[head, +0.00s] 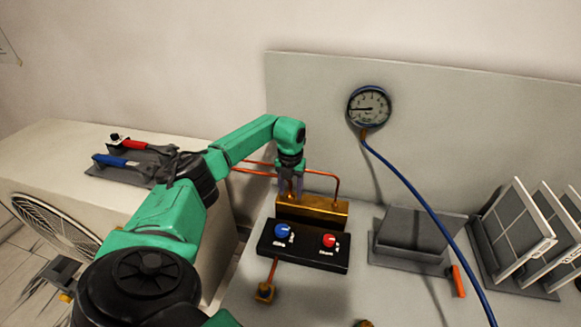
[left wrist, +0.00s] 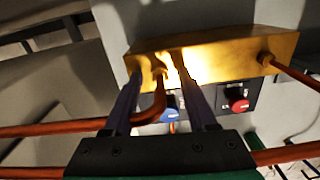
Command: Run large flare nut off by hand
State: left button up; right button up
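The brass block (head: 325,214) stands on the bench with copper pipes running into it. In the left wrist view, the brass block (left wrist: 225,50) has a small brass flare nut (left wrist: 160,73) at the end of a bent copper pipe (left wrist: 153,107). Another fitting (left wrist: 265,58) sits to its right. My left gripper (head: 291,188) reaches down at the block from behind. In the left wrist view, its two fingers (left wrist: 158,85) stand apart on either side of the nut and pipe, with gaps visible. The nut is hidden by the gripper in the head view. My right gripper is not in view.
A black panel with a blue knob (head: 282,231) and a red knob (head: 329,241) lies before the block. A gauge (head: 369,106) with a blue hose (head: 420,195) hangs on the backboard. A grey holder (head: 412,235) and panel rack (head: 519,230) stand right. Red- and blue-handled tools (head: 125,162) lie left.

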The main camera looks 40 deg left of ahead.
pick_arm(q)
notch_tip(320, 180, up, 15)
jog(key=b, duration=0.2)
jog(key=shift+f+b, duration=0.2)
jog(key=shift+b, duration=0.2)
